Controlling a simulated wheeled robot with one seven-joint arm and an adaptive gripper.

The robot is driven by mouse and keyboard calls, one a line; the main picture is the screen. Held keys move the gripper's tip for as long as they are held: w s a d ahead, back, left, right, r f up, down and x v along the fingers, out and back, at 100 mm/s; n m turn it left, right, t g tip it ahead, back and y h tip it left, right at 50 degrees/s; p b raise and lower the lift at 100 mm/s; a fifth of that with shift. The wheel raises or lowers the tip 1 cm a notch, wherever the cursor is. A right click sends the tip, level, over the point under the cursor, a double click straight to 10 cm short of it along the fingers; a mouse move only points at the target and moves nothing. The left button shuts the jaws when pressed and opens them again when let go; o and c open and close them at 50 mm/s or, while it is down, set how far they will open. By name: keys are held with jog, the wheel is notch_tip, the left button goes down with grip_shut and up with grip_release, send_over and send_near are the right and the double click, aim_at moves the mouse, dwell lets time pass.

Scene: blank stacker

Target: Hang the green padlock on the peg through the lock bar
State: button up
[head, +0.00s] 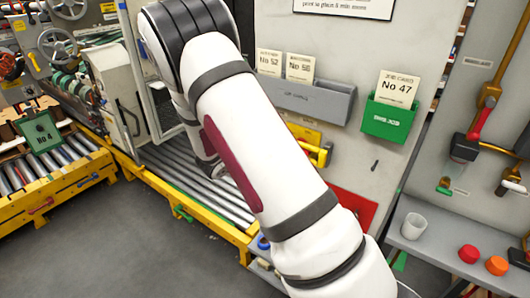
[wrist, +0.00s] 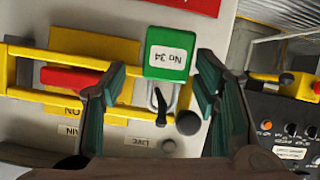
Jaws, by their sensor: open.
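The green padlock (wrist: 168,45), with a white No 34 label, shows upside down in the wrist view. Its body lies between and beyond my fingertips, with a visible gap on each side. Its metal shackle (wrist: 151,98) points down in the picture, and a dark peg (wrist: 161,106) shows within the loop. Whether the shackle sits fully around the peg is hard to tell. The yellow lock bar (wrist: 120,118) runs behind it. My gripper (wrist: 162,68) is open around the padlock. In the head view my arm hides the gripper and padlock.
A red handle (wrist: 72,78) and a dark round knob (wrist: 188,122) are close to the fingers. In the head view, a green card holder (head: 388,120) and grey card tray (head: 310,97) are on the panel. A shelf (head: 440,238) with a white cup (head: 413,227) stands at right.

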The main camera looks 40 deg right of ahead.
jog(key=v, duration=1.2)
jog(key=w+a+r+n+t+y, duration=0.3)
jog(key=w+a+r+t+y, duration=0.25)
jog(key=a+r+y, duration=0.35)
jog(key=s+a+r+n+y, duration=0.35)
jog(key=s+a+r, duration=0.25)
jog(key=r, duration=0.2)
jog(key=s+a+r+n+g+y, duration=0.1)
jog(key=s+n, duration=0.1)
jog(key=s, duration=0.3)
jog(key=s+a+r+n+y, duration=0.1)
jog(key=s+a+r+y, duration=0.1)
jog(key=s, duration=0.3)
jog(key=s+d+f+n+g+h, duration=0.1)
jog(key=s+d+g, duration=0.1)
jog(key=s, duration=0.6)
jog(key=s+d+f+n+g+h, duration=0.1)
jog(key=s+d+h, duration=0.1)
jog(key=s, duration=0.7)
jog(key=shift+d+f+g, duration=0.25)
jog(key=shift+d+g, duration=0.1)
jog(key=shift+d, duration=0.55)
